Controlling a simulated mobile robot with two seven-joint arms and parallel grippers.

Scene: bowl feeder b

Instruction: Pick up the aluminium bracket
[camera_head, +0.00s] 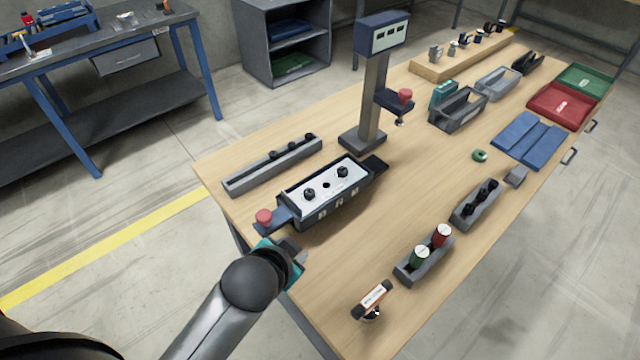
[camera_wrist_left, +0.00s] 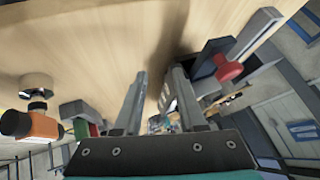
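A small grey metal piece (camera_head: 516,177), which looks like the aluminium bracket, lies on the wooden table near its right edge, beyond a grey tray of black parts. Its exact shape is too small to tell. My left gripper (camera_head: 292,250) is at the table's near left edge, close to the red knob of the station, far from the grey piece. In the left wrist view the two fingers of the left gripper (camera_wrist_left: 160,75) stand apart with nothing visible held between them. I cannot make out the bracket in the left wrist view. My right gripper is not in view.
A tray with red and green spools (camera_head: 425,262) and an orange-and-white tool (camera_head: 372,300) are at the front. The middle of the table (camera_head: 420,185) is clear.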

